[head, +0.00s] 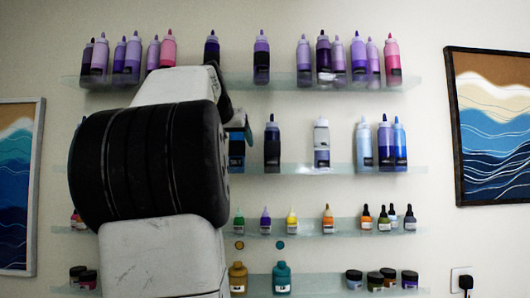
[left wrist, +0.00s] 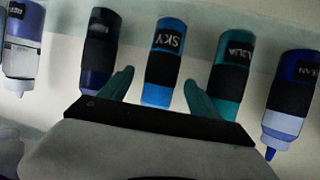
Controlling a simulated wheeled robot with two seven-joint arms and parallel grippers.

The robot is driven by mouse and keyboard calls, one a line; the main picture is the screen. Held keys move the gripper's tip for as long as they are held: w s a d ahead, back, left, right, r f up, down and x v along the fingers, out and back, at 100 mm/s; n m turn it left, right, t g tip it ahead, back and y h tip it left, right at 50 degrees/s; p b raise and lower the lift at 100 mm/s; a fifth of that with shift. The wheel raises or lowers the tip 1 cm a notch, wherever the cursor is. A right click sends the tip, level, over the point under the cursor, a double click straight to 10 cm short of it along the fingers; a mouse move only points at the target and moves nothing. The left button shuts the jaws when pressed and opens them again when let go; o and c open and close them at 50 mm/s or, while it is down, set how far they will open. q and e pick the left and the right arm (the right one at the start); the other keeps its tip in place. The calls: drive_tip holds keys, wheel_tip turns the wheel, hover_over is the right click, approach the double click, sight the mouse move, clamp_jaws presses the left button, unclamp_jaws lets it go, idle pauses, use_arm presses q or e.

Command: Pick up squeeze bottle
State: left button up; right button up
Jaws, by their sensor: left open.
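My left gripper (left wrist: 158,90) is open. Its two teal fingers stand on either side of the blue squeeze bottle labelled SKY (left wrist: 165,62) in the left wrist view, where the lettering appears upside down. I cannot tell whether either finger touches it. The right finger overlaps the lower part of the teal bottle labelled AQUA (left wrist: 231,70). In the head view my left arm covers much of the shelf's left part, and the SKY bottle (head: 237,150) shows partly at the arm's right edge. My right gripper is not in view.
A navy bottle (left wrist: 100,50) and a dark blue bottle (left wrist: 292,95) stand close by. The glass middle shelf (head: 340,170) also holds a clear bottle (head: 321,143) and several blue ones. Shelves with bottles lie above and below. A wave picture (head: 492,125) hangs at right.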

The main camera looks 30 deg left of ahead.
sight(237, 134)
use_arm(q)
drive_tip(key=x, duration=0.3)
drive_tip(key=shift+w+a+f, duration=0.2)
drive_tip(key=shift+f, duration=0.1)
clamp_jaws()
drive_tip(key=shift+r, duration=0.1)
drive_tip(key=shift+r, duration=1.5)
drive_tip(key=shift+s+d+r, duration=0.1)
drive_tip(key=shift+s+r, duration=0.05)
drive_tip(key=shift+r, duration=0.15)
drive_tip(key=s+d+r, duration=0.1)
drive_tip(key=s+d, duration=0.7)
drive_tip(key=s, duration=0.5)
drive_tip(key=shift+s+d, duration=0.15)
drive_tip(key=shift+d, duration=0.15)
drive_tip(key=shift+r, duration=0.1)
